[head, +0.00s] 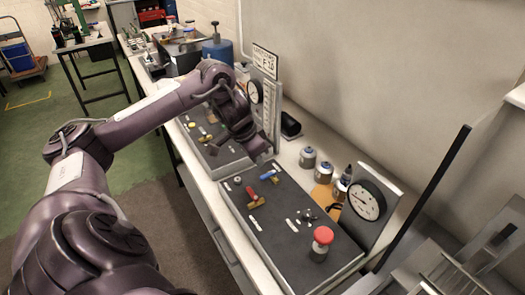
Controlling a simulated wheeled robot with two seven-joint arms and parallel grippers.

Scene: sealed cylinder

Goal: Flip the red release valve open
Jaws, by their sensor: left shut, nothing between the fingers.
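A small valve with a red lever (251,192) and a brass body sits on the near dark panel (285,225). A similar valve with a blue-grey lever (268,175) sits just beyond it. My left gripper (264,157) is shut and empty. It hangs near the far end of the near panel, beyond the two valves and apart from the red lever. The finger details are small and dark. My right gripper is not in view.
A round gauge (367,200) stands at the right. Small canisters (307,157) line the back of the bench. Another panel (205,133) lies under my left arm.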

